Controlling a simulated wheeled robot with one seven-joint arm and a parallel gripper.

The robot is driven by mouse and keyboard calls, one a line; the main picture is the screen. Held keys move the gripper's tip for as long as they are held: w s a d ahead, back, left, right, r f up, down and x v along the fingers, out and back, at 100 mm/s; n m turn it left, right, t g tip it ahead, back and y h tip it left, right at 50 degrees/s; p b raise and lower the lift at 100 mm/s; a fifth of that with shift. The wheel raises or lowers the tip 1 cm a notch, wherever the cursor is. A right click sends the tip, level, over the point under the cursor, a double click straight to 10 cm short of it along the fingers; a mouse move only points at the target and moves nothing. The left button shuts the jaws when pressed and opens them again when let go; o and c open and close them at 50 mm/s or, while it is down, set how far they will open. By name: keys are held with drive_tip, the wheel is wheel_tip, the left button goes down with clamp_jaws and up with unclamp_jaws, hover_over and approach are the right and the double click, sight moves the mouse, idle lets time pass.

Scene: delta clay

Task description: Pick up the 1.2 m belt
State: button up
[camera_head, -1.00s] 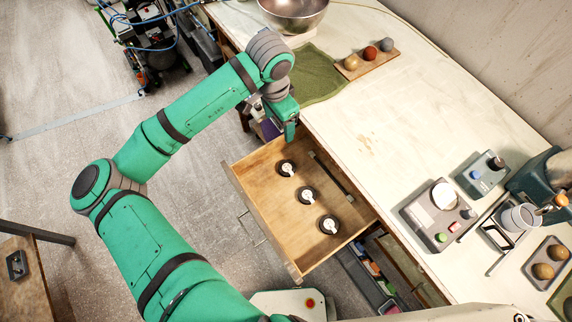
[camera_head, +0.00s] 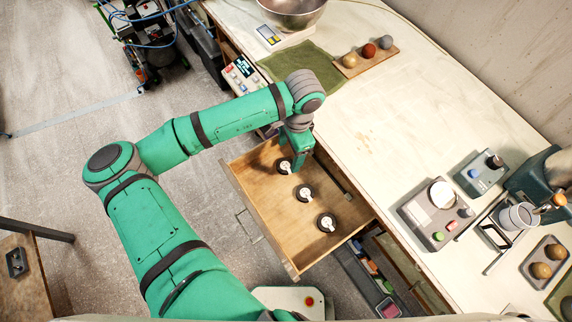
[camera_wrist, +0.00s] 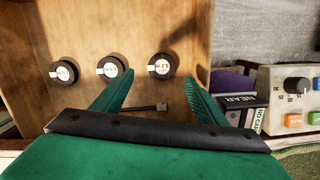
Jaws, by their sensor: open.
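Three small dark rolls with pale tags lie in a row in the open wooden drawer (camera_head: 262,205): a far one (camera_head: 284,166), a middle one (camera_head: 305,193) and a near one (camera_head: 326,223). In the wrist view they run right (camera_wrist: 161,66), middle (camera_wrist: 110,68) and left (camera_wrist: 64,72). The tag print is too small to read surely, so I cannot tell which is the 1.2 m belt. My gripper (camera_head: 300,163) is open and empty above the drawer's far end. In the wrist view the right roll appears between its fingers (camera_wrist: 160,92), apart from them.
A thin dark bar (camera_head: 334,176) lies along the drawer's bench side. The drawer walls stand around the rolls. The white bench top (camera_head: 420,120) rises beside it. A control box with a knob (camera_wrist: 295,95) and dark-spined books (camera_wrist: 240,100) stand just past the drawer.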

sight(285, 165)
drive_tip(key=shift+a+f, duration=0.15)
drive_tip(key=shift+f, duration=1.05)
drive_tip(key=shift+a+f, duration=0.2)
drive_tip(key=shift+f, duration=0.95)
drive_tip(key=shift+a+f, duration=0.15)
drive_tip(key=shift+f, duration=1.05)
drive_tip(key=c, duration=1.1)
